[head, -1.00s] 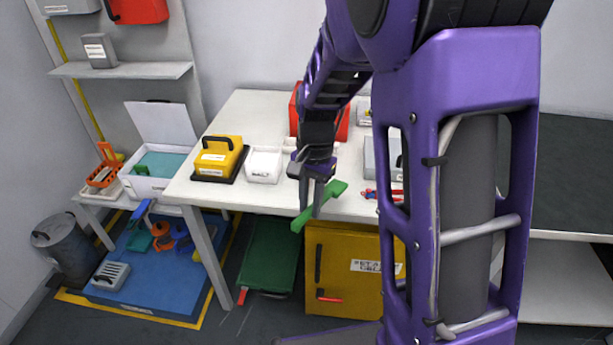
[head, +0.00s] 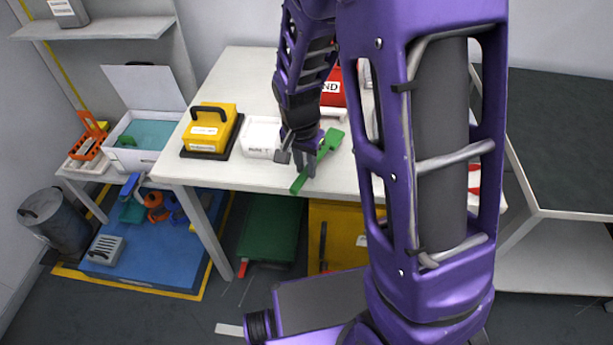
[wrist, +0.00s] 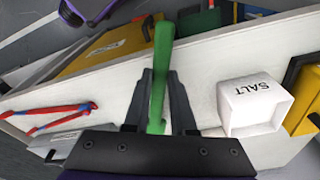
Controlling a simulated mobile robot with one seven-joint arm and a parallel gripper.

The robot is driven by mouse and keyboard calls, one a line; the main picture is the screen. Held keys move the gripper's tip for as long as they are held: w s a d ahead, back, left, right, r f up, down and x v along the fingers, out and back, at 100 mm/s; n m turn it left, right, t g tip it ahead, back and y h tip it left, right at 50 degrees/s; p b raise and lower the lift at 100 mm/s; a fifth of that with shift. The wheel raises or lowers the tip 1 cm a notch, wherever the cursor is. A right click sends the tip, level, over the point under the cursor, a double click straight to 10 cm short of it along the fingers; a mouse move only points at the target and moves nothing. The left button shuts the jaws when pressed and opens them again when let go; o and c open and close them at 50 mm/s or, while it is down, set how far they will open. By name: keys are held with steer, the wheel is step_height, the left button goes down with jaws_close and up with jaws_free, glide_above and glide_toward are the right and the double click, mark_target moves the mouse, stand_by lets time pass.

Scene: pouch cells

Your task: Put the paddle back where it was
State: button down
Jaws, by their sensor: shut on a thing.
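The green paddle (head: 329,145) is held at the table's front edge, tilted in the head view. My gripper (head: 305,168) is shut on it, just right of a white box (head: 262,138). In the wrist view the paddle (wrist: 161,60) stands between my two dark fingers (wrist: 160,98), its far end reaching past the fingertips. The white box there reads SALT (wrist: 253,104). My gripper hides part of the paddle. I cannot tell from these frames where the paddle lay before.
A yellow case (head: 208,128) stands left of the white box on the table (head: 245,70). An open white box with teal lining (head: 141,135) is further left. A blue platform (head: 140,255) below holds tools. Red-and-blue pliers (wrist: 50,112) lie on the table. A yellow cabinet (head: 340,235) stands underneath.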

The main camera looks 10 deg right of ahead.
step_height(320, 180, down, 4)
steer(key=shift+r+b, duration=0.1)
steer(key=shift+b, duration=0.2)
steer(key=c, duration=0.7)
jaws_free()
steer(key=shift+c, duration=0.2)
steer(key=r, duration=0.4)
steer(key=r+p, duration=0.1)
steer(key=r, duration=0.3)
steer(key=s+a+r+p, duration=0.1)
steer(key=r, duration=0.3)
